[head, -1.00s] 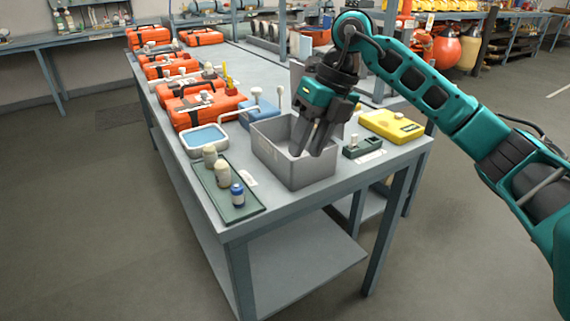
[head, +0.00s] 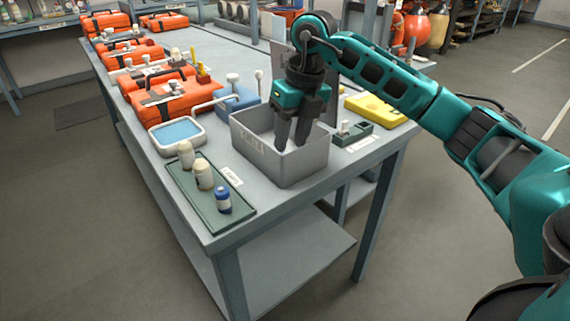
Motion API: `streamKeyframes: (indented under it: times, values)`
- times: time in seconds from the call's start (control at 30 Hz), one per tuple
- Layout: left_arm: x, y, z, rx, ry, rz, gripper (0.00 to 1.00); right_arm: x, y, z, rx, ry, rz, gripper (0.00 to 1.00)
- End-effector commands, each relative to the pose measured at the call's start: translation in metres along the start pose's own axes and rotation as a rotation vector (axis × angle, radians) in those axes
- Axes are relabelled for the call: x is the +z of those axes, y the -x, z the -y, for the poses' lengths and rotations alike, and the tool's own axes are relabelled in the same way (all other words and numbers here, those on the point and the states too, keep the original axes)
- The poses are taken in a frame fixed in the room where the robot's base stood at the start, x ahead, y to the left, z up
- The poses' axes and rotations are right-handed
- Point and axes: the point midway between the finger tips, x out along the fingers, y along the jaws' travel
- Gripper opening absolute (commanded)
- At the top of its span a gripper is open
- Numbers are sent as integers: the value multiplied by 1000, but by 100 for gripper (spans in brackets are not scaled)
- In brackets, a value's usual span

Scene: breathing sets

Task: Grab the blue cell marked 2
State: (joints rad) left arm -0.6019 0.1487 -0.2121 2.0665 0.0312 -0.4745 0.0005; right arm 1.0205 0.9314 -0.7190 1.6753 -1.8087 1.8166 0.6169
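A small blue cell with a white top (head: 223,200) stands upright at the near end of a dark green tray (head: 183,191) at the table's front left. Its mark is too small to read. Two beige cells, one small (head: 186,154) and one larger (head: 204,175), stand behind it on the same tray. My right gripper (head: 292,146) points down over the grey bin (head: 290,170), to the right of and behind the blue cell. Its two fingers are apart with nothing seen between them; the tips reach into the bin's opening. My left gripper is not in view.
A shallow white-rimmed tray with a blue inside (head: 176,133) lies behind the green tray. Several orange cases (head: 172,100) line the left edge. A small dark green block (head: 352,134) and a yellow case (head: 380,110) lie right of the bin.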

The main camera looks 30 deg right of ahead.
Motion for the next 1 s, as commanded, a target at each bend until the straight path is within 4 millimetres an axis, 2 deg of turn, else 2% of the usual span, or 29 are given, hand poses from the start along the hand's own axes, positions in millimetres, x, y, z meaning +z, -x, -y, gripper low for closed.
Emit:
streamKeyframes:
  times: [0.33,0.6,1.0]
  values:
    - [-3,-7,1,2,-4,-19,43,0,-46,-2,1,0,-2,37]
    - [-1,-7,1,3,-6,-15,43,0,-50,-2,0,0,0,36]
    - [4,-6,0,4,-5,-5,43,0,-50,-1,0,0,-1,0]
